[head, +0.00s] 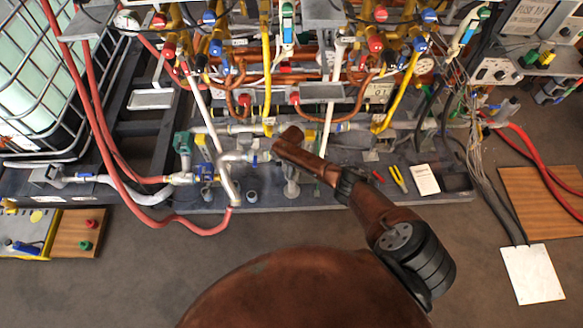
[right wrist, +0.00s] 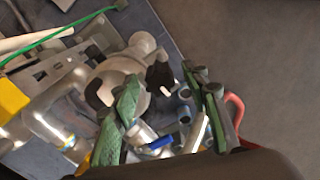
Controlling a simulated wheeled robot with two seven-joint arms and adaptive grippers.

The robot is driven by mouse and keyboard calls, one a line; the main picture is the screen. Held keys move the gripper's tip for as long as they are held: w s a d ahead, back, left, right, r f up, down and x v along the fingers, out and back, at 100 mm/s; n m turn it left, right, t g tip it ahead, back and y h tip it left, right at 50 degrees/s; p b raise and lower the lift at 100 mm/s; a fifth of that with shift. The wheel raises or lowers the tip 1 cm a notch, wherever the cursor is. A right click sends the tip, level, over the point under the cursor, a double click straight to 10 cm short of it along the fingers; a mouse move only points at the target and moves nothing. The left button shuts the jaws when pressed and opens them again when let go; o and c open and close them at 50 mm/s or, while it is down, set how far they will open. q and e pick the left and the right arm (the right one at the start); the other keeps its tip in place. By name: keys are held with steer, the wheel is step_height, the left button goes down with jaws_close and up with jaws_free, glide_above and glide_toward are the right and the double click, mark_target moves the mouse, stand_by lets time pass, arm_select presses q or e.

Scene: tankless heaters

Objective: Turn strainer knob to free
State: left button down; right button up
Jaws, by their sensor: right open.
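In the right wrist view, a small dark knob-like part (right wrist: 160,76) sits beside a pale rounded pipe fitting (right wrist: 110,82). I cannot tell for sure that it is the strainer knob. My right gripper (right wrist: 166,82) is open, its green-padded fingers on either side of the dark part, apart from each other. Whether either finger touches it is unclear. In the head view, my right arm reaches in from the lower right over the front of the piping, and its hand hides what lies under it. My left gripper is not in view.
A blue-handled valve (right wrist: 160,143) lies close below the fingers. Red hoses (head: 100,150) loop at the left. Yellow-handled pliers (head: 398,180) and a white card (head: 424,179) lie on the dark platform at the right. The floor in front is open.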

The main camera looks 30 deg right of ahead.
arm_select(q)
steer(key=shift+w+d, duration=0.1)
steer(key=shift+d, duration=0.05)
arm_select(e)
step_height(320, 180, up, 12)
stand_by(0.3)
steer(key=shift+f, duration=0.1)
stand_by(0.3)
